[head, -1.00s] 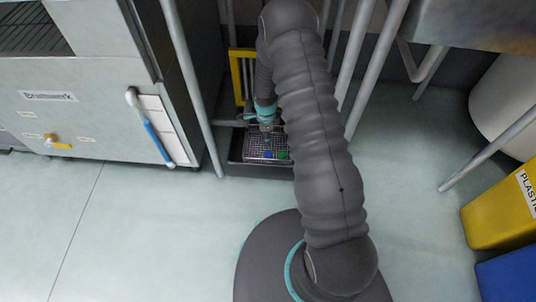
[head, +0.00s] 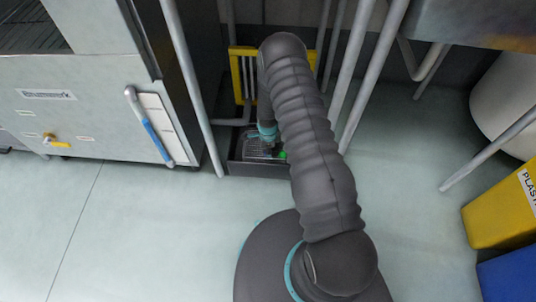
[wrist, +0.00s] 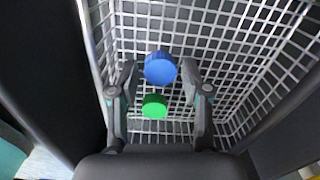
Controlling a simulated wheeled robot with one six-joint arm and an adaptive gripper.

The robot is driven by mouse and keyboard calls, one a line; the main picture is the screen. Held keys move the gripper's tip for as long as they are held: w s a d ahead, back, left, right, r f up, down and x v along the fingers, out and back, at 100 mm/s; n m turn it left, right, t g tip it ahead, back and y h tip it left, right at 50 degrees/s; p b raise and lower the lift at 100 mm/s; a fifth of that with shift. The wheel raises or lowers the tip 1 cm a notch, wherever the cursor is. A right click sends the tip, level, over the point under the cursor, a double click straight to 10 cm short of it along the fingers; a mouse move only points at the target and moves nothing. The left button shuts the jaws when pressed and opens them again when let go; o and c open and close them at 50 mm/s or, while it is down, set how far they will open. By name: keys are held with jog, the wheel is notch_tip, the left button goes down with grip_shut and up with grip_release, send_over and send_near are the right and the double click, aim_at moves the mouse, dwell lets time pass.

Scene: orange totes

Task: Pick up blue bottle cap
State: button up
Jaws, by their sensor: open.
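The blue bottle cap (wrist: 160,68) is in the wire basket (wrist: 250,60) in the wrist view. It lies between the tips of my gripper (wrist: 160,80), whose two fingers are apart on its left and right. I cannot tell whether either finger touches it. A green cap (wrist: 154,106) lies just below the blue one in the picture, between the fingers. In the head view my gripper (head: 268,146) is low over the basket (head: 256,152). The blue cap is hidden there, and the green cap (head: 282,155) shows.
The basket stands in a dark tray (head: 250,169) with a yellow frame (head: 236,72) behind it. Metal poles (head: 195,90) stand on both sides. The basket's mesh walls rise around the gripper. Open floor (head: 140,220) lies in front.

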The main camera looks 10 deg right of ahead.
jog(key=shift+f, duration=0.2)
jog(key=c, duration=0.5)
jog(key=shift+r, duration=0.1)
